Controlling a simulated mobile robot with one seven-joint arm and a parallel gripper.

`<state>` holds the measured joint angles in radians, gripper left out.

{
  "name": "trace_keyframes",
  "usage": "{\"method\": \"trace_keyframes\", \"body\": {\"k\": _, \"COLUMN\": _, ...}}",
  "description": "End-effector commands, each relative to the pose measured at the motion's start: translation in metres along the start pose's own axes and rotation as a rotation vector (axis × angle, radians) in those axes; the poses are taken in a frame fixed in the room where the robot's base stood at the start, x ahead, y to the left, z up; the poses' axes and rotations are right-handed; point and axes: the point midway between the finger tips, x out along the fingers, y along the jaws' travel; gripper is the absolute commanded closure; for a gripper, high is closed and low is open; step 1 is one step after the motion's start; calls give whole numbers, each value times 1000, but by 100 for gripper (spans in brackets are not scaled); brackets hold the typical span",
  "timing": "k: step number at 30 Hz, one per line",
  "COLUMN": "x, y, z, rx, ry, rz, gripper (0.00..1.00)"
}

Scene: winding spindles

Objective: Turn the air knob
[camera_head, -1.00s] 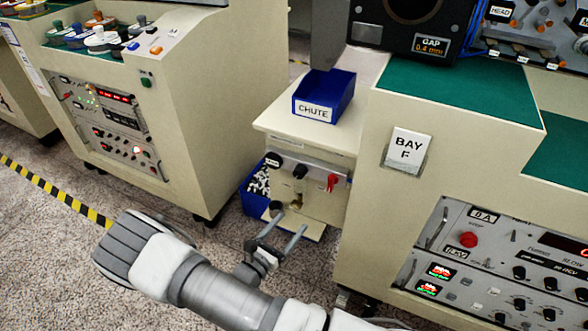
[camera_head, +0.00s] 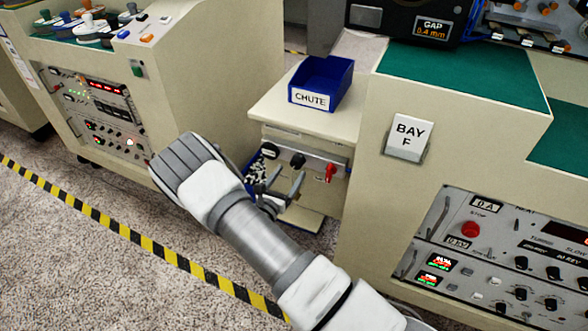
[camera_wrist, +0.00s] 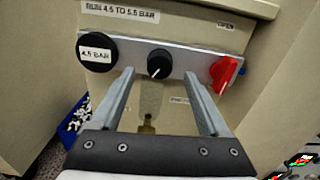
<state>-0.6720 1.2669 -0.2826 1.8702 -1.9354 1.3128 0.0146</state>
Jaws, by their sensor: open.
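The black air knob (camera_wrist: 159,64) with a white pointer line sits in the middle of a grey strip on the small cabinet. It also shows in the head view (camera_head: 297,160). A black round dial reading 4.5 BAR (camera_wrist: 95,52) is on its left and a red handle (camera_wrist: 225,72) on its right. My gripper (camera_wrist: 159,76) is open and empty, also seen in the head view (camera_head: 283,180). Its two fingers point at the panel, one to each side of the knob in the wrist view. I cannot tell how far the fingertips are from the knob.
A label above the strip reads run 4.5 to 5.5 bar (camera_wrist: 119,11). A brass fitting (camera_wrist: 147,124) hangs below the knob. A blue CHUTE bin (camera_head: 321,82) stands on the cabinet top. Another blue bin with small pieces (camera_wrist: 75,124) is at lower left. Larger consoles flank the cabinet.

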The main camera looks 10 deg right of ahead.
Motion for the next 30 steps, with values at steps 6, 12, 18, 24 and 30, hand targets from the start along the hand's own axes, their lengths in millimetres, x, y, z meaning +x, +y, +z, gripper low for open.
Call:
{"method": "trace_keyframes", "body": {"k": 6, "x": 32, "y": 0, "z": -1, "rx": 1, "ry": -1, "rz": -1, "gripper": 21}}
{"method": "trace_keyframes", "body": {"k": 12, "x": 41, "y": 0, "z": 0, "rx": 0, "ry": 0, "rz": 1, "gripper": 21}}
{"method": "trace_keyframes", "body": {"k": 18, "x": 41, "y": 0, "z": 0, "rx": 0, "ry": 0, "rz": 1, "gripper": 21}}
{"method": "trace_keyframes", "body": {"k": 24, "x": 41, "y": 0, "z": 0, "rx": 0, "ry": 0, "rz": 1, "gripper": 52}}
{"method": "trace_keyframes", "body": {"k": 30, "x": 41, "y": 0, "z": 0, "rx": 0, "ry": 0, "rz": 1, "gripper": 88}}
